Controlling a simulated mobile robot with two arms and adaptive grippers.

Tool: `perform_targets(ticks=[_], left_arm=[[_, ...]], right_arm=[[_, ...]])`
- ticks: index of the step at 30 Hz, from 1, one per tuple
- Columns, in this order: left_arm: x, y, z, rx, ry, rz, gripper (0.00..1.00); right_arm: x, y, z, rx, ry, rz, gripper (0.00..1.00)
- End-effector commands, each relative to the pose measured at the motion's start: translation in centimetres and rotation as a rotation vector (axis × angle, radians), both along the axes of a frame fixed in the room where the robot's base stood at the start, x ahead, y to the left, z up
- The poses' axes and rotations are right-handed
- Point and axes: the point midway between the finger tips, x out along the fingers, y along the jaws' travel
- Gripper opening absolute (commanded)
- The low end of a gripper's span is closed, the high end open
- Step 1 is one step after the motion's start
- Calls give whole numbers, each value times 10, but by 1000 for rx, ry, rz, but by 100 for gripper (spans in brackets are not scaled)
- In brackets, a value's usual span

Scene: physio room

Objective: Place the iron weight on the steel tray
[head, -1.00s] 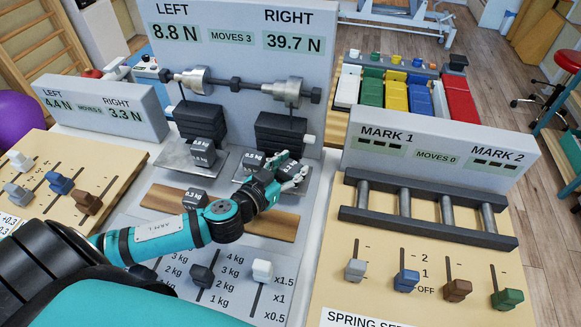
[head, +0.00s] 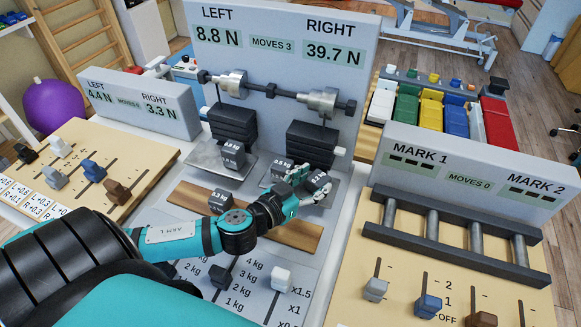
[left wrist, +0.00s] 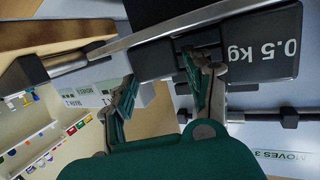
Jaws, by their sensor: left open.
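Small dark iron weights with white kg labels lie around the balance. One (head: 231,154) is on the left steel tray (head: 204,157), and one (head: 221,199) is on the wooden strip. Two more, one at the left (head: 281,169) and one at the right (head: 319,180), are on the right steel tray (head: 343,188). My left gripper (head: 309,186) is over the front of the right tray, its fingers apart beside the right weight. In the left wrist view the open fingers (left wrist: 162,75) are close to a dark block marked 0.5 kg (left wrist: 265,45); contact is unclear. My right gripper is out of view.
A grey display panel (head: 277,70) stands behind the trays, with dark weight stacks (head: 312,145) below its bar. A spring bench (head: 465,238) with rods and sliders is at the right. A slider board (head: 85,165) is at the left.

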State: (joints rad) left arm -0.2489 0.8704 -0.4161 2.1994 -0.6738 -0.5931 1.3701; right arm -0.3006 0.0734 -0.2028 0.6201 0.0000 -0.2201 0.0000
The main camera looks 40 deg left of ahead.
Motion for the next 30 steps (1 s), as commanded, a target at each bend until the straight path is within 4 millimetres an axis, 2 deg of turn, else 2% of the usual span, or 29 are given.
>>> perform_targets(ticks=[6,15,21,30], left_arm=[[-39,5,4,1,5,-1,53],[-77,11,14,-3,2,1,53],[-89,13,18,0,0,0,53],[-91,13,19,1,-2,0,53]], right_arm=[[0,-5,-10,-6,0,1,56],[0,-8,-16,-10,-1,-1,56],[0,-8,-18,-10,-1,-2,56],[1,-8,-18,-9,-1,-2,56]])
